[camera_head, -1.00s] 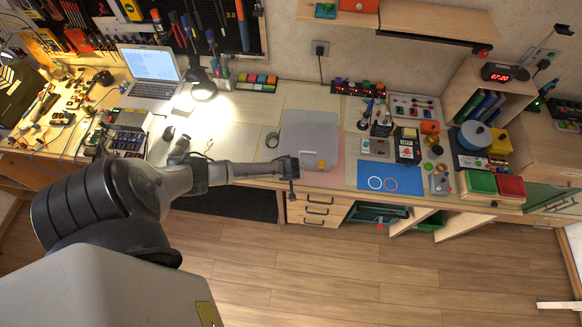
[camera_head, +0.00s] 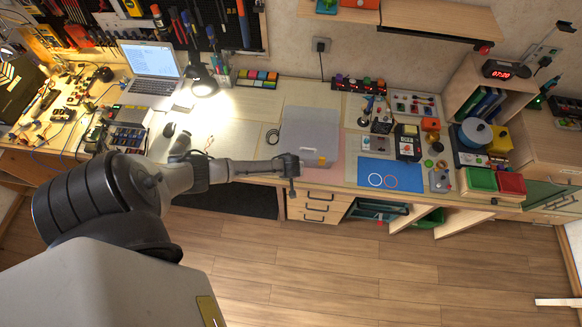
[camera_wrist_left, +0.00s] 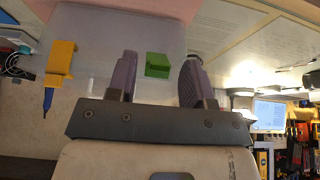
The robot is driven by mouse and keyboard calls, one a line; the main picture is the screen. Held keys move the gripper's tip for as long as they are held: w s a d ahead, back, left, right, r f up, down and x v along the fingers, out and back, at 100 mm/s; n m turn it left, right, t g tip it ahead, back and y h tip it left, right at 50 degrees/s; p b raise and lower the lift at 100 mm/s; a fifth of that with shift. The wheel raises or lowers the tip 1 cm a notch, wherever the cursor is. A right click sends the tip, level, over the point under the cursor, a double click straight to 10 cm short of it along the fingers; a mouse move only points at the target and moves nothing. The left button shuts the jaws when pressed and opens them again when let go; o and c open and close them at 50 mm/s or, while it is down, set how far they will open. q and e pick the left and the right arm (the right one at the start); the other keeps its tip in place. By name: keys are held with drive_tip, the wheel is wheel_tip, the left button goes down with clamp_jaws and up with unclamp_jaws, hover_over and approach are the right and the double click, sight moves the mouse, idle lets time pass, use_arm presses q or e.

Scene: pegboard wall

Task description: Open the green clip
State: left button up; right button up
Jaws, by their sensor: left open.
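The green clip (camera_wrist_left: 157,66) sits on the near edge of a translucent grey box in the left wrist view. My left gripper (camera_wrist_left: 158,62) is open, with one finger on each side of the clip and visible gaps between. I cannot tell how far the fingertips are from it in depth. In the head view my left gripper (camera_head: 291,172) is at the box's front-left corner, and the clip is hidden there. The box (camera_head: 310,132) lies on the bench near its front edge. My right gripper is in neither view.
A yellow clip (camera_wrist_left: 60,62) is on the same box edge; it also shows in the head view (camera_head: 322,160). Wooden drawers (camera_head: 318,207) are below the bench edge. A lamp (camera_head: 204,85) stands at the left.

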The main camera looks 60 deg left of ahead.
use_arm(q)
drive_tip(key=p+v, duration=0.1)
drive_tip(key=v, duration=1.2)
drive_tip(key=shift+r, duration=0.4)
drive_tip(key=shift+d+m, duration=0.1)
drive_tip(key=shift+m, duration=0.2)
